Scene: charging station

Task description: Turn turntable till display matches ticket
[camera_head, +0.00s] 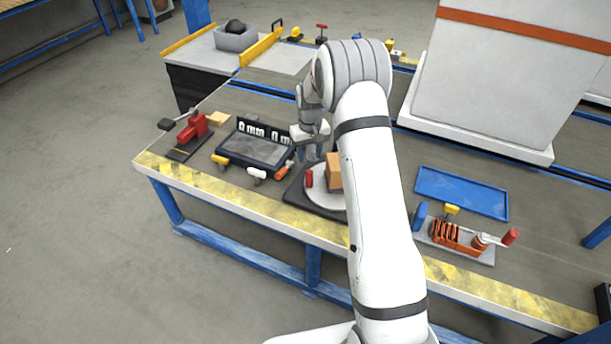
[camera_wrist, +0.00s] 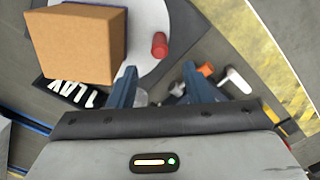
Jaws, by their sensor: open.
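The turntable (camera_head: 322,199) is a pale round disc on a dark base, partly behind my arm. It carries a tan box (camera_head: 334,172) and a short red upright peg (camera_head: 309,179). In the wrist view, the disc (camera_wrist: 178,20), box (camera_wrist: 78,42) and peg (camera_wrist: 160,44) are close. My gripper (camera_wrist: 160,72) is open and empty; the peg lies beyond the gap between its fingertips, apart from them. In the head view my gripper (camera_head: 311,150) hangs just behind the turntable. A dark panel with white characters (camera_head: 265,131) stands to its left; I cannot read it. I cannot identify a ticket.
A dark tray (camera_head: 255,150) with yellow, white and orange-handled items at its front edge is left of the turntable. A red clamp (camera_head: 192,127) is farther left. A blue tray (camera_head: 462,193) and an orange-coil fixture (camera_head: 457,236) are right of my arm.

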